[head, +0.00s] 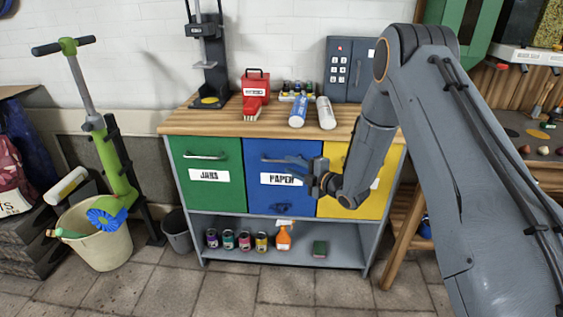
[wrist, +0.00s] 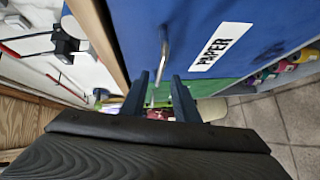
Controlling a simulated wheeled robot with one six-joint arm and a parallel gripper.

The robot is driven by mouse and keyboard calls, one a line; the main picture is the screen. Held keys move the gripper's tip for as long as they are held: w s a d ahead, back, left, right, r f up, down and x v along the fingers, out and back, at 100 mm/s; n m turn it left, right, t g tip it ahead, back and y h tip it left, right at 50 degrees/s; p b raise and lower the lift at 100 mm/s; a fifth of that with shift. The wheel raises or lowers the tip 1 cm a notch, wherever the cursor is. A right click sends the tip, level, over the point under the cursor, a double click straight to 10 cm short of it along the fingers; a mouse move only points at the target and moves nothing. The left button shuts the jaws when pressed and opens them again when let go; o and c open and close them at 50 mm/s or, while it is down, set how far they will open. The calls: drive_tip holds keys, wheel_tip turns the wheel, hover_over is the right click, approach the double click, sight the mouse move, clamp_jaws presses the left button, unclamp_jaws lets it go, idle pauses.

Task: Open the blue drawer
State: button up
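The blue drawer (head: 263,180) is the middle one of three in the cabinet and carries a white PAPER label (head: 281,179). It looks shut, its front about level with the green one. Its blue face (wrist: 220,15) fills the upper right of the wrist view. My gripper (head: 275,161) is in front of the drawer's upper part and hides some of its handle. In the wrist view my gripper (wrist: 161,77) is open, with a gap between its two fingers. The silver handle (wrist: 164,48) lies ahead, its near end lined up with that gap. I cannot tell whether they touch.
A green drawer (head: 208,160) is on the left and a yellow drawer (head: 336,152) on the right, partly behind my arm. The wooden top (head: 225,122) holds bottles and a red box. Cans and a spray bottle stand on the shelf (head: 300,254) below.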

sight(283, 161)
drive_tip(key=x, duration=0.6)
drive_tip(key=shift+p, duration=0.35)
clamp_jaws()
